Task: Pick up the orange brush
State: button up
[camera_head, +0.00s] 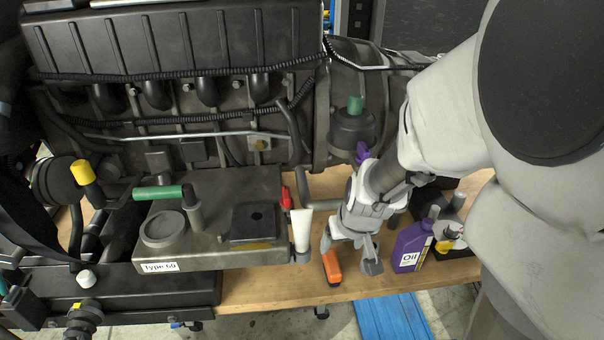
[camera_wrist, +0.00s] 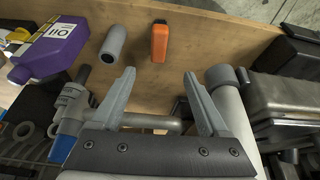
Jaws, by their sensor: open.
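The orange brush (camera_head: 332,267) lies on the wooden tabletop near its front edge in the head view. In the wrist view the orange brush (camera_wrist: 159,42) lies beyond my fingertips, roughly centred between them, with a dark part at its top end. My gripper (camera_head: 350,252) is just above and beside the brush in the head view, pointing down. In the wrist view my gripper (camera_wrist: 160,74) has its two fingers spread wide with nothing between them. The brush is apart from both fingers.
A purple oil bottle (camera_head: 411,246) stands right of my gripper. A grey cylinder (camera_wrist: 113,43) lies left of the brush in the wrist view. A white tube (camera_head: 301,230) and the large engine (camera_head: 222,220) are to the left. Bare wooden table (camera_wrist: 215,40) surrounds the brush.

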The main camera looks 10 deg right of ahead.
aim_at(333, 263)
jog(key=b+x, duration=0.7)
jog(key=x, duration=0.4)
jog(key=shift+w+f, duration=0.1)
jog(key=shift+f, duration=0.1)
jog(key=b+x, duration=0.3)
jog(key=x, duration=0.2)
jog(key=shift+d+f, duration=0.1)
jog(key=shift+d, duration=0.05)
jog(key=shift+c, duration=0.3)
grip_shut()
